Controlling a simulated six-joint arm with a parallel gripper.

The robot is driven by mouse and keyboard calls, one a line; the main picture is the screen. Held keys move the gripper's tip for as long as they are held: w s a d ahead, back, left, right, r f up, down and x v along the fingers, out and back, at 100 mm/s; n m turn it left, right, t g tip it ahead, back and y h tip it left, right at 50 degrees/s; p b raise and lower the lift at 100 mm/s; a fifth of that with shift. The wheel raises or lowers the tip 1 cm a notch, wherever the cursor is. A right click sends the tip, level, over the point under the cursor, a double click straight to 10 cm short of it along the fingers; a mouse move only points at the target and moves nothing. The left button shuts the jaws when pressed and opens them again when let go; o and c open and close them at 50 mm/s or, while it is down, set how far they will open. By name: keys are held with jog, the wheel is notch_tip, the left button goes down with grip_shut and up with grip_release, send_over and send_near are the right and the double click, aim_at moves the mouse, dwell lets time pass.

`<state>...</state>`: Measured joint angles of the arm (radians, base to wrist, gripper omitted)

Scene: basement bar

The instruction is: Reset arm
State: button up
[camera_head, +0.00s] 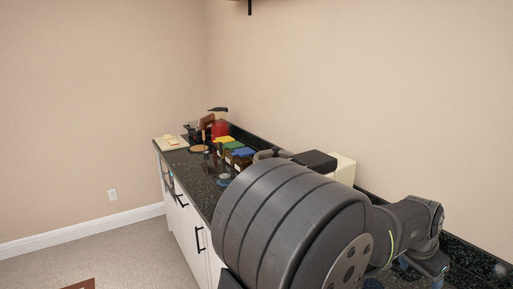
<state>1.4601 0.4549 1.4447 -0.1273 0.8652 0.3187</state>
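My arm fills the lower right of the head view, with a large dark grey ribbed link close to the camera. A smaller dark link with a green stripe runs to the right of it, over the counter's near end. I cannot make out my gripper's fingers in this view. The dark speckled countertop (203,186) runs from the far left end toward the camera along the wall. My arm hides much of its near part.
On the far counter stand a red item (220,129), a cream board (171,142), a round brown item (199,149) and several coloured boxes, one green (234,145). A cream block (344,169) stands behind my arm. White cabinets (181,219) are below. Open floor (135,249) lies left.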

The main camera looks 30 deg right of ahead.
jog(key=w+d+f, duration=0.2)
jog(key=w+f, duration=0.3)
jog(key=w, duration=0.3)
jog(key=shift+d, duration=0.2)
jog(key=o, duration=0.7)
jog(key=shift+c, duration=0.2)
jog(key=w+a+r+n, duration=0.1)
jog(key=w+a+r, duration=0.4)
jog(key=w+r, duration=0.5)
jog(key=w+a+r+n, duration=0.1)
jog(key=w+a+r, duration=0.3)
jog(key=w+r, duration=0.6)
jog(key=shift+t, duration=0.3)
jog(key=x, duration=0.2)
jog(key=s+x, duration=0.1)
jog(key=x, duration=0.5)
jog(key=shift+s+d+f, duration=0.15)
jog(key=shift+s+d, duration=0.05)
jog(key=shift+s, duration=0.1)
jog(key=v, duration=1)
